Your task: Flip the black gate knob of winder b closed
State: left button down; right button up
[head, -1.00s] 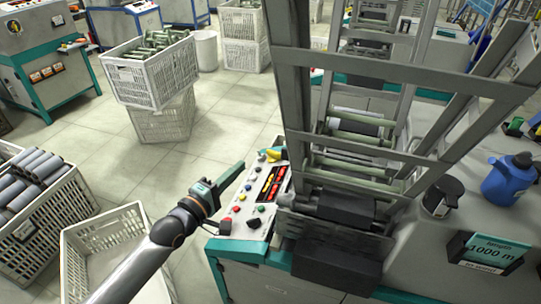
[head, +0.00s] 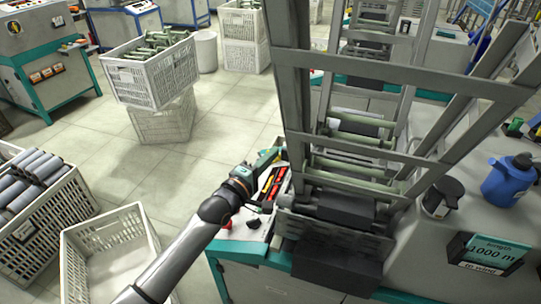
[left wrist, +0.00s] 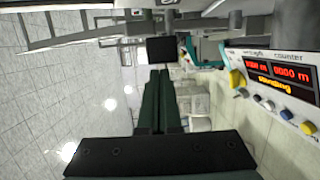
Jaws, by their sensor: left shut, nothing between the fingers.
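The winder's control panel (head: 243,229) is white with a teal edge, and much of it is hidden behind my left gripper (head: 273,155). A small black knob (head: 253,222) stands on its near part; I cannot tell whether this is the gate knob or how it is turned. In the left wrist view, the panel's red counter display (left wrist: 280,71) shows at the right, with a yellow knob (left wrist: 236,78) beside it. My left gripper is shut and empty, its fingers above the panel's far part, apart from the knobs. My right gripper is not in view.
The winder's grey metal frame (head: 292,110) rises just right of the panel. A blue bottle (head: 509,180) and a dark container (head: 441,197) stand on the housing at right. White crates (head: 150,75) stand on the floor at left, where open floor lies between.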

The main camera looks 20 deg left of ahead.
pick_arm(q)
jog(key=shift+d, duration=0.1)
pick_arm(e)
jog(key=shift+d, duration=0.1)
pick_arm(q)
jog(key=shift+d+r+p, duration=0.1)
jog(key=shift+d+p, duration=0.55)
jog(key=shift+d, duration=0.65)
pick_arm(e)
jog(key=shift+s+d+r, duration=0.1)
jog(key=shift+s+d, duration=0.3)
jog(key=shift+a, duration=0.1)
